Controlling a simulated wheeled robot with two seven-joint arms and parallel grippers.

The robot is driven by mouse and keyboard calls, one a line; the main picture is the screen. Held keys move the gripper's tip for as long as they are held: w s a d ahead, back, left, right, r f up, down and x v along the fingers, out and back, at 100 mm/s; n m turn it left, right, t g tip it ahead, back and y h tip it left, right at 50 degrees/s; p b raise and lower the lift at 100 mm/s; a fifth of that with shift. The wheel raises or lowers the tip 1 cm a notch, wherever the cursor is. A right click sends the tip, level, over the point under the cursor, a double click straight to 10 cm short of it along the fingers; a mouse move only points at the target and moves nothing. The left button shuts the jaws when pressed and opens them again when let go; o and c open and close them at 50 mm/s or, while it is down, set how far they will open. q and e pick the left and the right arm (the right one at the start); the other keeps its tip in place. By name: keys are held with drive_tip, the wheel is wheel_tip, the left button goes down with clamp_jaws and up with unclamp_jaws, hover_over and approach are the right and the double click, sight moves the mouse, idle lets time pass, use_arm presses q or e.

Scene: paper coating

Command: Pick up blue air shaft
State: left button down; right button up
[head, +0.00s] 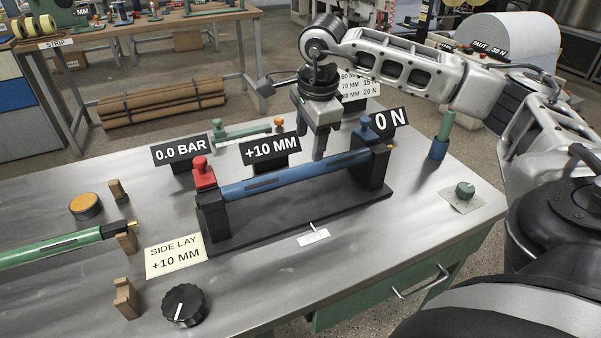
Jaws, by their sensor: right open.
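The blue air shaft (295,173) lies level across a black stand, resting between its two end blocks. Its left end is beside a red-capped clamp (203,172), and its right end is at the block with a blue knob (365,126). My right gripper (309,143) points down over the shaft's middle, with its fingers apart. The fingertips are close to the shaft; whether they touch or straddle it I cannot tell. My left gripper is not in view.
A green shaft (55,246) rests on wooden supports at the left. Signs reading 0.0 BAR (180,150), +10 MM (269,149) and 0 N (388,122) stand behind the shaft. A black dial (184,305) is at the front, and a green knob (464,190) is at the right.

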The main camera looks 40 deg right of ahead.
sight(305, 166)
drive_tip(key=f, duration=0.2)
drive_tip(key=shift+w+f, duration=0.3)
drive_tip(key=shift+f, duration=0.1)
drive_tip(key=shift+w+f, duration=0.15)
drive_tip(key=shift+f, duration=1.2)
drive_tip(key=shift+w+f, duration=0.15)
drive_tip(key=shift+f, duration=1.15)
clamp_jaws()
drive_tip(key=shift+r, duration=0.15)
